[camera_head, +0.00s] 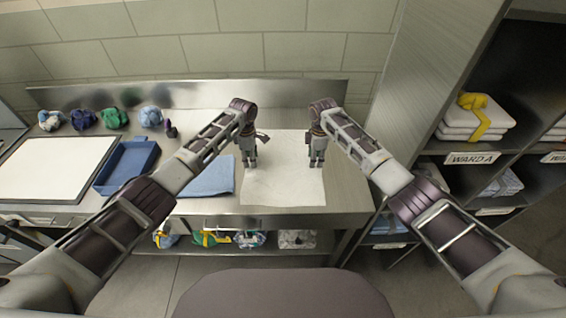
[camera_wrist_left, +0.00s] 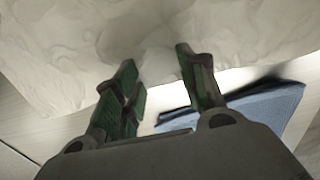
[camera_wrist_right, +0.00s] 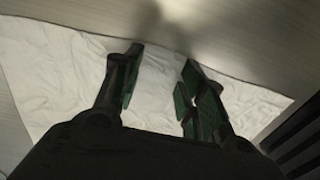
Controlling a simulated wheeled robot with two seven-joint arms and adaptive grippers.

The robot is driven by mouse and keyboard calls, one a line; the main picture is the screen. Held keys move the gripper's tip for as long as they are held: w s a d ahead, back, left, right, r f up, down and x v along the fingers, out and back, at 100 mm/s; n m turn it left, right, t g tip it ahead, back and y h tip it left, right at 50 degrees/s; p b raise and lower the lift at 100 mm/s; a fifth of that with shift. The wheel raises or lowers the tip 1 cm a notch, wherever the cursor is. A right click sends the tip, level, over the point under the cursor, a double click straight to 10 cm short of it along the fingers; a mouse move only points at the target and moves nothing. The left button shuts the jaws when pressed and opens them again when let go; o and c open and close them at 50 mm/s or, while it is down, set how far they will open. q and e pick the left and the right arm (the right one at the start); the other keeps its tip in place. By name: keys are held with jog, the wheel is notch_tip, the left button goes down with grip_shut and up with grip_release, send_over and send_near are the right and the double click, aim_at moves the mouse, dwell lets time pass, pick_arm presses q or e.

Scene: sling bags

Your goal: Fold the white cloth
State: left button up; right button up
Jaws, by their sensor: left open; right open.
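The white cloth (camera_head: 284,190) lies spread and slightly wrinkled on the steel table. It also shows in the left wrist view (camera_wrist_left: 90,45) and in the right wrist view (camera_wrist_right: 60,70). My left gripper (camera_head: 249,164) is open over the cloth's left side; its green-padded fingers (camera_wrist_left: 160,75) are apart with nothing clearly held between them. My right gripper (camera_head: 316,163) is open over the cloth's right side, fingers (camera_wrist_right: 162,65) apart and empty. Whether the fingertips touch the cloth I cannot tell. The cloth's far part is partly hidden by my arms.
A folded blue cloth (camera_head: 208,177) lies left of the white cloth. Further left are a blue tray (camera_head: 128,165), a white board (camera_head: 50,168) and several coloured bundles (camera_head: 115,118). A shelf unit (camera_head: 470,158) with folded linen stands at the right.

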pick_arm(q)
jog(key=shift+c, duration=0.2)
pick_arm(e)
jog(key=shift+c, duration=0.2)
pick_arm(q)
jog(key=shift+s+f, duration=0.1)
jog(key=shift+f, duration=0.1)
grip_shut()
pick_arm(e)
jog(key=shift+s+f, duration=0.1)
jog(key=shift+f, duration=0.05)
grip_shut()
pick_arm(q)
jog(key=shift+r+p, duration=0.3)
pick_arm(e)
jog(key=shift+r, duration=0.25)
